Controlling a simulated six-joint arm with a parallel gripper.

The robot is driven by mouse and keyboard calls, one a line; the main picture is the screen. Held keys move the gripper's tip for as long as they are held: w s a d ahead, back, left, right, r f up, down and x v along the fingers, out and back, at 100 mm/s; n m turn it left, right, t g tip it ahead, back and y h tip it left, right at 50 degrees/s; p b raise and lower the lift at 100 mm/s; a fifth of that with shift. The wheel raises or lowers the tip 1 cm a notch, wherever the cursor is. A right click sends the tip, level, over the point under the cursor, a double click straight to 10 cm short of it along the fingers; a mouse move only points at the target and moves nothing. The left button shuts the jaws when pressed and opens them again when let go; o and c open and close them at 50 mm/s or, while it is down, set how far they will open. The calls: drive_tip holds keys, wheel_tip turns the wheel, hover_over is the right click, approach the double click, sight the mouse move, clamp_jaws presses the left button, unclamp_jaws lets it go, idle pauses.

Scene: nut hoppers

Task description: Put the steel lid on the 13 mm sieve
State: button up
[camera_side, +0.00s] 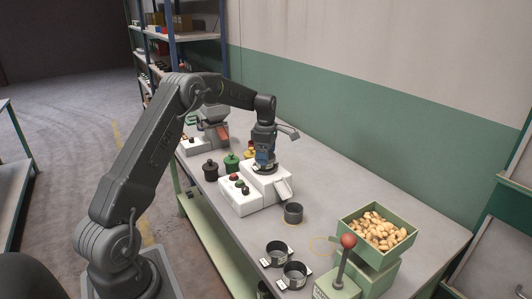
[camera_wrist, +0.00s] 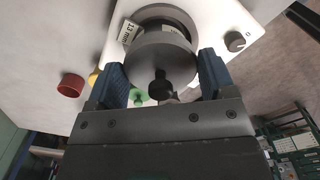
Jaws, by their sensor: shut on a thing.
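The steel lid (camera_wrist: 150,62) is a round grey disc with a black knob (camera_wrist: 160,87), seen in the wrist view. The sieve (camera_wrist: 166,14) with a "13 mm" label (camera_wrist: 131,32) is just beyond the lid, on a white machine (camera_wrist: 215,15). The lid covers part of the sieve, and I cannot tell whether they touch. In the side view my gripper (camera_side: 264,160) points down over the white machine (camera_side: 240,204) and hides most of the lid and sieve.
A black jar (camera_side: 211,170) and a green jar (camera_side: 231,162) stand left of the machine. A grey cup (camera_side: 293,213) is by its chute (camera_side: 283,190). Labelled round containers (camera_side: 276,253) (camera_side: 293,275) are nearer. A green nut hopper (camera_side: 350,223) and red-knobbed lever (camera_side: 348,241) stand right.

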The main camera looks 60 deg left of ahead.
drive_tip(key=o, duration=0.9)
drive_tip(key=shift+r, duration=0.1)
drive_tip(key=shift+r, duration=3.4)
